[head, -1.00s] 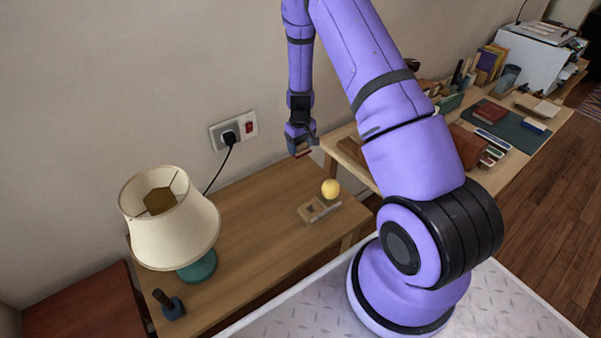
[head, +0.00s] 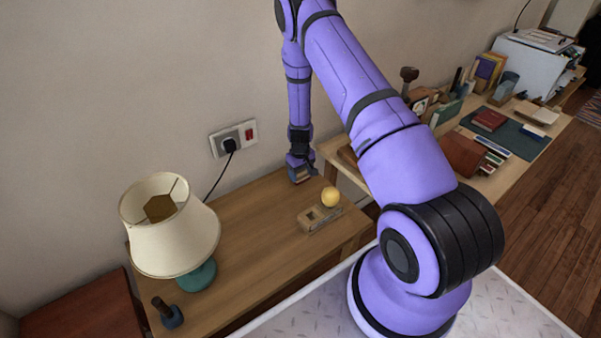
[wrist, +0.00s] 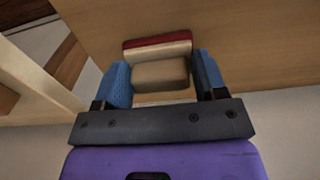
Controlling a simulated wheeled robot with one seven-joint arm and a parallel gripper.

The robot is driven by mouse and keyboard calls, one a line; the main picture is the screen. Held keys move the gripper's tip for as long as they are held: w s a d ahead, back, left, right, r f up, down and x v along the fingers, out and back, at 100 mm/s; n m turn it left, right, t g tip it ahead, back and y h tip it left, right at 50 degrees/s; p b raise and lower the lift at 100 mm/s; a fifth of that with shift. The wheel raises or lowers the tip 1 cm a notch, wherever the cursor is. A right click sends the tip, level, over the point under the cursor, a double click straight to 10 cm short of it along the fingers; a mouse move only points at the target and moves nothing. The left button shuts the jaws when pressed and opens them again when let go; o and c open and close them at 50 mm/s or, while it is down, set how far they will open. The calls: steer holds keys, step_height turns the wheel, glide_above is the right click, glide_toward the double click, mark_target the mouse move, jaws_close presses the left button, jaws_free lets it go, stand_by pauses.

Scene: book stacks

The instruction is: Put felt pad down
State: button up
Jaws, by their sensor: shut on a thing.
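My gripper (head: 300,174) points down low over the back right of the wooden table (head: 255,225), close to the wall. In the wrist view its two blue fingers (wrist: 162,76) are shut on the felt pad (wrist: 160,72). The pad is a small tan block with a cream band and a dark red layer along its far edge. In the head view the pad is mostly hidden by the gripper, and I cannot tell whether it touches the tabletop.
A wooden block with a square hole (head: 317,219) and a yellow ball (head: 330,197) are just right of my gripper. A lamp (head: 170,227) and a dark-handled tool (head: 167,313) stand left. A plug (head: 230,146) trails a cord. The middle tabletop is clear.

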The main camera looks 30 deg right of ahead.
steer(key=o, duration=1)
steer(key=shift+c, duration=0.2)
steer(key=shift+f, duration=0.1)
steer(key=shift+f, duration=0.2)
step_height(320, 180, up, 11)
steer(key=shift+w+r, duration=0.1)
steer(key=s+a+r+t, duration=0.1)
steer(key=s+a+r, duration=0.2)
steer(key=r, duration=0.8)
steer(key=s+a+r+t, duration=0.1)
steer(key=s+a+r, duration=0.25)
steer(key=r, duration=0.75)
steer(key=s+a+r+t, duration=0.1)
steer(key=s+a+r, duration=0.2)
steer(key=r, duration=0.8)
steer(key=s+a+r, duration=0.2)
steer(key=s+r, duration=0.2)
steer(key=s, duration=0.4)
steer(key=s+a+r+t, duration=0.1)
steer(key=s+r, duration=0.3)
steer(key=s, duration=0.4)
steer(key=s+a+r+t, duration=0.1)
steer(key=s+r, duration=0.3)
steer(key=s, duration=0.5)
steer(key=shift+a, duration=0.9)
